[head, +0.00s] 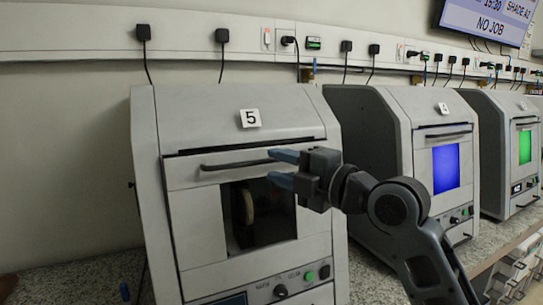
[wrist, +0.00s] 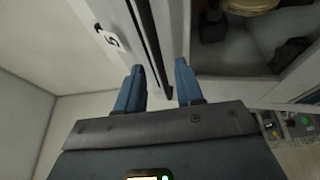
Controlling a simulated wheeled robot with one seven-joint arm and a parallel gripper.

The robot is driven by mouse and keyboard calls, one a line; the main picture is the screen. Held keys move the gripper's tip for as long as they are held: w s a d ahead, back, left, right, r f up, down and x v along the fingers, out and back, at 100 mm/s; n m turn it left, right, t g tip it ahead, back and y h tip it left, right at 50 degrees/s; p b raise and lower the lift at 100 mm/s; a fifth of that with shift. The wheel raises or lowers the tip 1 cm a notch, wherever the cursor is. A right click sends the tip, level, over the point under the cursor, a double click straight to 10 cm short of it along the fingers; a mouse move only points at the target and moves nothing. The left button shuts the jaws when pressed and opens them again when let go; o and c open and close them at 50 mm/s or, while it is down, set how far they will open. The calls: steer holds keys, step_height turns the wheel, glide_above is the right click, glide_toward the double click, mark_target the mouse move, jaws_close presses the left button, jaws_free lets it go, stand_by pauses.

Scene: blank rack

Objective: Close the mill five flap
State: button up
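Mill five (head: 240,100) is the grey cabinet with the "5" label, in front of me at left. Its flap (head: 185,175) has a dark bar handle (head: 225,164) across its upper part. Below the handle a dark window or opening shows a round pale part inside; I cannot tell for certain how far the flap stands open. My gripper (head: 284,168) is at the handle's right end. In the wrist view the blue fingers (wrist: 160,72) are apart, with the dark handle (wrist: 150,45) running between them. The gripper looks open, and contact is unclear.
Mill four (head: 445,115), with a blue-lit window, stands to the right, and another mill with a green window (head: 525,147) is beyond it. A speckled counter (head: 90,280) runs beneath. Plugs and cables line the wall rail (head: 80,42) behind.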

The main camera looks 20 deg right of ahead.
steer(key=shift+p+x, duration=0.3)
steer(key=shift+x, duration=0.95)
steer(key=shift+c, duration=0.5)
jaws_close()
steer(key=shift+f, duration=0.1)
